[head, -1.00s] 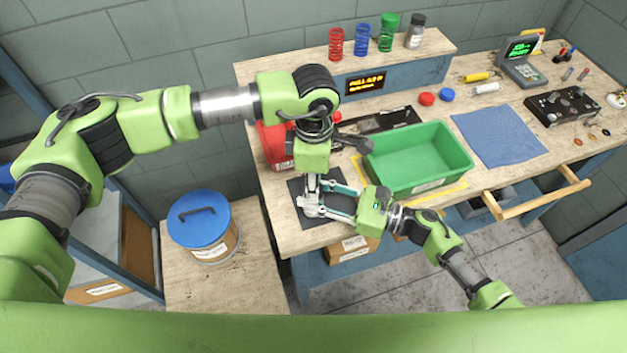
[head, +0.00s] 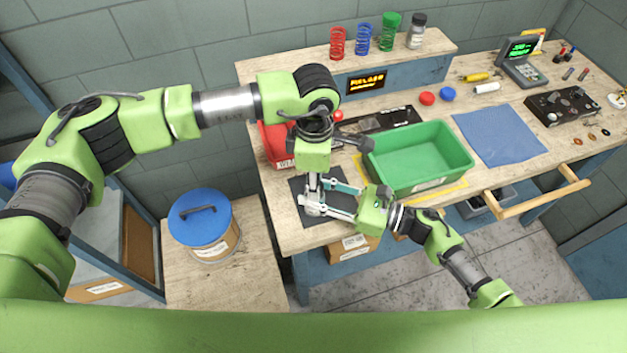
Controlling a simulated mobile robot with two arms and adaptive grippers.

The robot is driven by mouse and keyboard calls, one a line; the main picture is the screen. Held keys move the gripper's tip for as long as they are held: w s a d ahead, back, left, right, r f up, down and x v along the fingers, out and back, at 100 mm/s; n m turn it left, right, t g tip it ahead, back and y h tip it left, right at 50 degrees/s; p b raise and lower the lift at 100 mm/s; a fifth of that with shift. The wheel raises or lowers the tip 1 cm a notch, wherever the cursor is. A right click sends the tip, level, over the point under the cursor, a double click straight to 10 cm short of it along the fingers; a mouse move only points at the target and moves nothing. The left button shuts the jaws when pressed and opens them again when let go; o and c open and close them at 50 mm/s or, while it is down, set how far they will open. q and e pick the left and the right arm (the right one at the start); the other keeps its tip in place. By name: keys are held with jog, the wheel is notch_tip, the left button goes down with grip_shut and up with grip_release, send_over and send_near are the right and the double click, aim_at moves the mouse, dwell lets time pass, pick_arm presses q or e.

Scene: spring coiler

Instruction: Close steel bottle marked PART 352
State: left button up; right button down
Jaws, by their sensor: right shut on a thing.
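A small silvery object, apparently the steel bottle (head: 313,208), stands upright on a dark mat (head: 303,186) at the left front of the workbench. Its marking cannot be read, and its top is hidden. My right gripper (head: 318,209) reaches in from the right and is shut on the bottle at low height. My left gripper (head: 314,190) points straight down right over the bottle. Its fingertips are too small and overlapped to tell whether they hold a cap.
A green bin (head: 418,160) stands just right of the grippers, and a red bin (head: 274,146) behind them on the left. A blue-lidded drum (head: 201,218) is on the lower left table. A grey bottle with a dark cap (head: 416,32) stands on the back shelf.

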pick_arm(q)
jog(key=shift+a+f, duration=0.15)
jog(key=shift+f, duration=0.45)
jog(key=shift+r, duration=0.25)
jog(key=shift+r, duration=0.5)
